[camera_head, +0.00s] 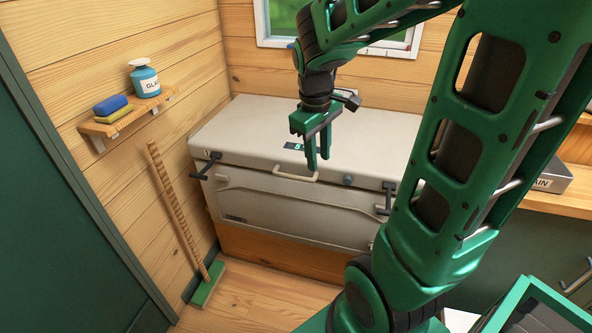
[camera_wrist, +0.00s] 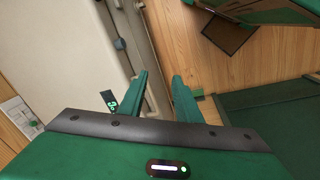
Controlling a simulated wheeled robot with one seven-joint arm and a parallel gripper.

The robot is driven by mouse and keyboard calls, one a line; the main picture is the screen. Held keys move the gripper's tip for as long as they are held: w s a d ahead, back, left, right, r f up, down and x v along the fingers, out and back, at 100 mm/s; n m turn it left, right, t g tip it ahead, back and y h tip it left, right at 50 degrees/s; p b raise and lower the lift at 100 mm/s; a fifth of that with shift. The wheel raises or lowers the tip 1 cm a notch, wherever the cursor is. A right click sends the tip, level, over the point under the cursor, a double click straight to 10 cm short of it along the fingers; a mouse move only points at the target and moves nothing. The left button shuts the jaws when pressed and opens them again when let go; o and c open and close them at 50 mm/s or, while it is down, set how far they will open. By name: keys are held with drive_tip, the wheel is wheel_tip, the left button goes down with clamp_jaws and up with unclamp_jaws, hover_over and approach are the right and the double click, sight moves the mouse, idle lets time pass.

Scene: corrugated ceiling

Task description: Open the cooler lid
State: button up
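The cooler is a long pale beige chest, and its lid (camera_head: 255,125) lies shut on the body (camera_head: 290,210). A looped beige handle (camera_head: 290,176) sits at the middle of the lid's front edge. The lid also shows at the left of the wrist view (camera_wrist: 65,50). My green gripper (camera_head: 318,164) points down over the lid's front edge, close to the handle's right end in the picture. Its fingers stand apart (camera_wrist: 159,77); whether they touch the handle I cannot tell. Dark latches (camera_head: 206,165) (camera_head: 388,197) stick out at both front corners.
A wooden shelf (camera_head: 128,118) with a blue bottle (camera_head: 145,81) and sponges (camera_head: 112,105) hangs on the left wall. A broom (camera_head: 178,213) leans beside the cooler. A counter (camera_head: 545,198) stands at the right. Some wooden floor (camera_head: 255,300) is clear in front.

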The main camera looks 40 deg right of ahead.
sight(294, 176)
drive_tip(key=w+a+f+n, duration=0.1)
drive_tip(key=w+f+n, duration=0.3)
drive_tip(key=w, duration=0.6)
drive_tip(key=shift+n+t, duration=0.4)
drive_tip(key=shift+n, duration=0.3)
drive_tip(key=f, duration=0.3)
drive_tip(key=w+d+f, duration=0.1)
drive_tip(key=f, duration=0.5)
drive_tip(key=shift+w+d, duration=0.25)
clamp_jaws()
